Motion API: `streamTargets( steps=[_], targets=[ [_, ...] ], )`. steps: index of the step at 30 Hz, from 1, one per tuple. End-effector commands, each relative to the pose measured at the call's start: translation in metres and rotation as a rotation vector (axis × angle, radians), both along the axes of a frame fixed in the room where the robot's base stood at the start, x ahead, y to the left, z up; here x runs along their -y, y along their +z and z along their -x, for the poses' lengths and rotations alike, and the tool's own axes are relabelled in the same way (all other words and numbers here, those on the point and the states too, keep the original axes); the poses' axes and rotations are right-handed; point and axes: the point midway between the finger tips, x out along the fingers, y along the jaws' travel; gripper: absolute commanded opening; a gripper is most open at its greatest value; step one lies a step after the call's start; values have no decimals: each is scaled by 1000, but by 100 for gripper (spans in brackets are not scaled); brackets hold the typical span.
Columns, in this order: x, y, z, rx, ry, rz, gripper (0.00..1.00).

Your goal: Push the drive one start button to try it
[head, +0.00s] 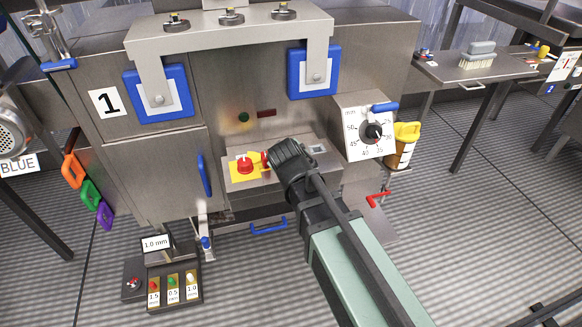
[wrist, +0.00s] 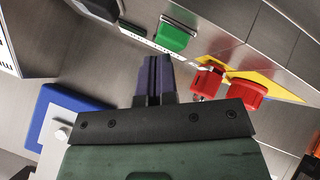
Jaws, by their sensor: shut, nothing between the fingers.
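My gripper (wrist: 154,62) is shut and empty, its dark fingers side by side in the wrist view. A green button (wrist: 174,34) on the steel control panel lies just beyond and slightly right of the fingertips; I cannot tell whether they touch it. A smaller red button (wrist: 208,79) and a red mushroom button (wrist: 248,94) on a yellow plate (wrist: 228,68) sit to the right. In the head view, my gripper (head: 288,157) is over the panel (head: 235,184) of machine 1 and hides the green button. The red mushroom button (head: 244,165) shows left of it.
A dial box (head: 365,130) stands right of the panel, with a yellow container (head: 404,143) beside it. A blue handle (head: 205,175) is to the left. A gauge stand (head: 162,285) is at lower left.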

Motion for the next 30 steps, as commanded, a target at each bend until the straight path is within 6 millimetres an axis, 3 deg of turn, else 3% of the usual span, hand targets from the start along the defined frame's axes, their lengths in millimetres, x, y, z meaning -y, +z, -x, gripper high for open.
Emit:
streamTargets(
  steps=[22,30],
  targets=[
    [0,-6,0,0,0,0,0],
    [0,8,0,0,0,0,0]
  ],
)
